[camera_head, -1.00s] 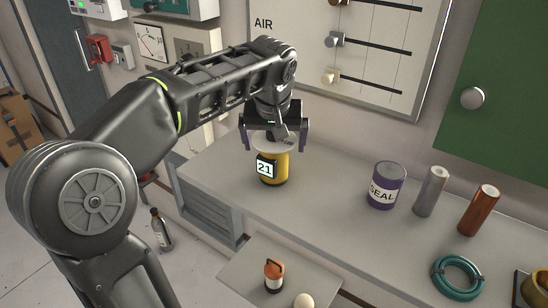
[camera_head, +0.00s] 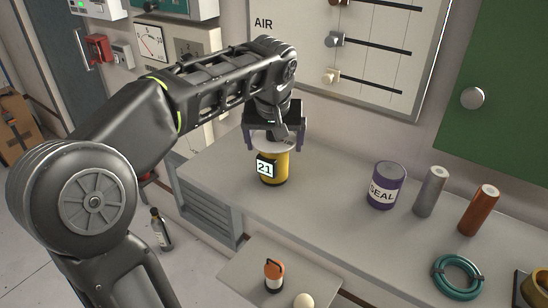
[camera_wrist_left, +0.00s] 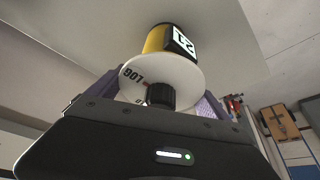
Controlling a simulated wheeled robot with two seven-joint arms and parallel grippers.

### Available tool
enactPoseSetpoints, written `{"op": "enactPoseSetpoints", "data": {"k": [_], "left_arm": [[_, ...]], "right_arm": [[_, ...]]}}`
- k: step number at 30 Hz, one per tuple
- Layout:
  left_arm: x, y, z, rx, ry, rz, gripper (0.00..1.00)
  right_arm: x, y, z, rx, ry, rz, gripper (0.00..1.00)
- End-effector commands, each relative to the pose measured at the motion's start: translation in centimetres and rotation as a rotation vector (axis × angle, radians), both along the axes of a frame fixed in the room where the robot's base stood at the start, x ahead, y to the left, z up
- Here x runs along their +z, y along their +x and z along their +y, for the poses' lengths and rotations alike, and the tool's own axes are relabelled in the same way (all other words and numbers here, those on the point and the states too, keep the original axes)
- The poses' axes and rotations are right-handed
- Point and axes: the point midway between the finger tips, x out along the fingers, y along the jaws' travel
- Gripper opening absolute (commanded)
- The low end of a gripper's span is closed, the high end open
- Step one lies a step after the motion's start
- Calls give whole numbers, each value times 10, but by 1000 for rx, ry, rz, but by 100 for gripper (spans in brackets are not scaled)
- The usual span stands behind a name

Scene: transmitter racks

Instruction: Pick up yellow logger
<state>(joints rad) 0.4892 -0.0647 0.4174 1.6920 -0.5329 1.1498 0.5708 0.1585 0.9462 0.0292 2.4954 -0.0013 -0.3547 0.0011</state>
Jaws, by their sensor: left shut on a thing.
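The yellow logger (camera_head: 273,167) is a yellow cylinder with a black-and-white label reading 21. It stands upright on the grey counter, with a wide white disc on top. The fingers also show in the left wrist view (camera_wrist_left: 160,97). The exact contact points are partly hidden. My right gripper is not in view.
On the counter (camera_head: 325,200) to the right stand a purple SEAL can (camera_head: 386,186), a grey cylinder (camera_head: 430,192) and an orange-brown cylinder (camera_head: 478,210). A teal coil (camera_head: 458,278) lies in front. An orange-topped item (camera_head: 273,276) stands on a lower shelf. A wall panel (camera_head: 385,45) is behind.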

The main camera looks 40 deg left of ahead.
Motion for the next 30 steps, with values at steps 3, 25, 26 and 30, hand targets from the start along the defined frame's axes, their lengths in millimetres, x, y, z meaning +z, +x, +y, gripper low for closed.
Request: {"op": "enactPoseSetpoints", "data": {"k": [3, 25, 26, 30], "left_arm": [[1, 0, 0, 0, 0, -2, 29], [78, 1, -1, -2, -1, -5, 22], [85, 1, -1, -2, 0, -4, 22], [100, 0, 0, -2, 0, -2, 22]], "right_arm": [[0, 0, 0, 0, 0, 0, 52], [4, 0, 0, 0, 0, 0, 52], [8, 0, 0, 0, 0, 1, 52], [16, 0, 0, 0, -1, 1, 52]]}}
